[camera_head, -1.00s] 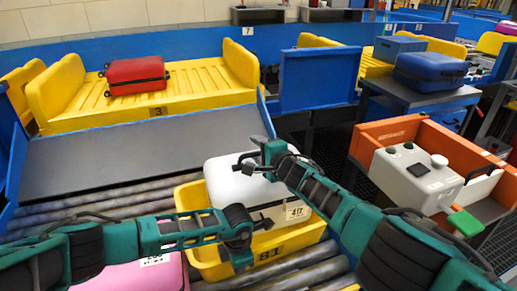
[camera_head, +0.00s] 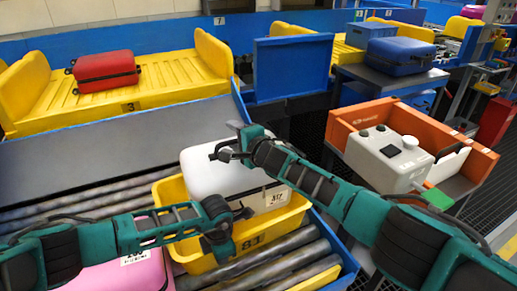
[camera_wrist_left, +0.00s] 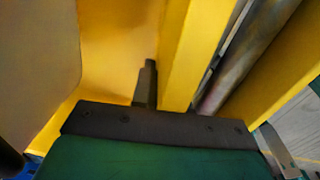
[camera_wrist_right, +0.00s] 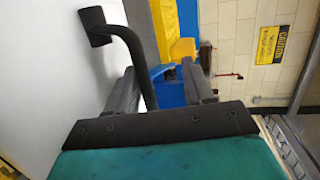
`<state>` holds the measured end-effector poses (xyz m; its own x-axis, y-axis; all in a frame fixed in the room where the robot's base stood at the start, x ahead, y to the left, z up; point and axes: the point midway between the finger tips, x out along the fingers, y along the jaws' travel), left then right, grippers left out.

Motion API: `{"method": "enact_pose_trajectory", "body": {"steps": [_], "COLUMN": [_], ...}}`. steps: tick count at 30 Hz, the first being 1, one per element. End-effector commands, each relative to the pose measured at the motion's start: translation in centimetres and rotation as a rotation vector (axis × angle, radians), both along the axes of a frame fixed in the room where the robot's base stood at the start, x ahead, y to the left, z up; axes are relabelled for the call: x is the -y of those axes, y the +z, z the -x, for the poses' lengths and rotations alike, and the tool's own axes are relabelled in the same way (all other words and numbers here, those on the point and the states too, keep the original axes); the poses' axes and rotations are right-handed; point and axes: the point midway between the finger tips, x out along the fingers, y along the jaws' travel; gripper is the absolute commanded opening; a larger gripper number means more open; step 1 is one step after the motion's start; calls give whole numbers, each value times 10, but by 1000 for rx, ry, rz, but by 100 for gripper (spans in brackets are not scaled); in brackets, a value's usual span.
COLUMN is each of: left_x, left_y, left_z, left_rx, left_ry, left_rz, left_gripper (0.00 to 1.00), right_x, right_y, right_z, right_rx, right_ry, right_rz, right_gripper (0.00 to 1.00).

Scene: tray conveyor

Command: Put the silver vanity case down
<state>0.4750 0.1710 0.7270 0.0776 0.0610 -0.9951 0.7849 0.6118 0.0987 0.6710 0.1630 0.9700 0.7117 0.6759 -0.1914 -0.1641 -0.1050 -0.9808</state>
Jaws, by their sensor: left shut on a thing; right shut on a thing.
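The silver vanity case (camera_head: 215,172), pale with rounded corners and a white tag, sits low within the yellow tray (camera_head: 245,240) marked 81 in the head view. Whether its base touches the tray floor is hidden. My right gripper (camera_head: 228,147) is at the top of the case, shut on its dark handle (camera_wrist_right: 130,45), which shows between the fingers in the right wrist view. My left gripper (camera_head: 228,228) is shut on the near left wall of the tray; that wall also shows in the left wrist view (camera_wrist_left: 188,50).
The tray is on rollers (camera_head: 290,255). A pink case (camera_head: 120,275) lies beside it at the near left. A grey sloping plate (camera_head: 100,155) leads to a yellow platform with a red case (camera_head: 105,72). An orange box with a grey machine (camera_head: 385,165) stands right.

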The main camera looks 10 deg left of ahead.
Motion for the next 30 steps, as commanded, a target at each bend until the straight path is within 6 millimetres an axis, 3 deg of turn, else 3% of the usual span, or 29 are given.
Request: {"method": "enact_pose_trajectory", "body": {"steps": [11, 30], "left_x": [0, -1], "left_y": [0, 0], "left_z": [1, 0], "left_rx": [-4, -3], "left_ry": [2, 4], "left_rz": [2, 1], "left_gripper": [0, 0], "right_x": [15, 64], "right_y": [10, 24], "right_z": [18, 68], "right_rx": [6, 8], "right_ry": [8, 5], "right_rz": [-4, -5], "right_gripper": [46, 46]}}
